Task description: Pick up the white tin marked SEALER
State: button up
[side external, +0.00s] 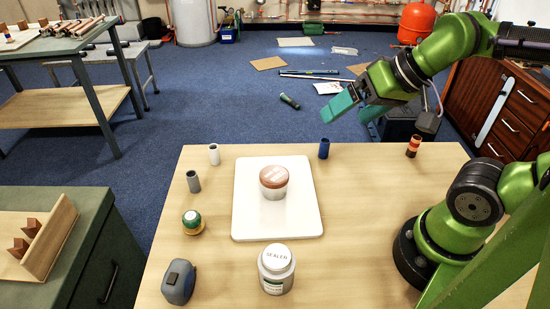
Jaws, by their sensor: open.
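The white tin marked SEALER (276,269) stands upright on the wooden table (370,215) near its front edge, with its lettering on the lid. A second tin with a reddish-brown lid (274,182) stands on a white board (305,222), behind the SEALER tin. My gripper (347,112) is open and empty, with teal fingers. It is raised beyond the table's back edge, up and to the right of both tins. It touches neither tin.
A blue-grey tape measure (179,281) lies left of the SEALER tin. A green and yellow roll (192,222), grey cylinder (194,181) and white cylinder (214,154) line the left side. A blue cylinder (324,148) and striped cylinder (412,146) stand at the back. The table right of the tin is clear.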

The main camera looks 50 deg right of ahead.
jog(key=g+h, duration=0.2)
jog(key=g, duration=0.5)
send_over(276, 257)
notch_tip(276, 257, down, 4)
notch_tip(276, 257, down, 16)
jog(key=shift+d+f, duration=0.1)
jog(key=shift+f, duration=0.15)
jog(key=shift+c, duration=0.2)
jog(key=shift+r, duration=0.1)
jog(key=c, duration=1.3)
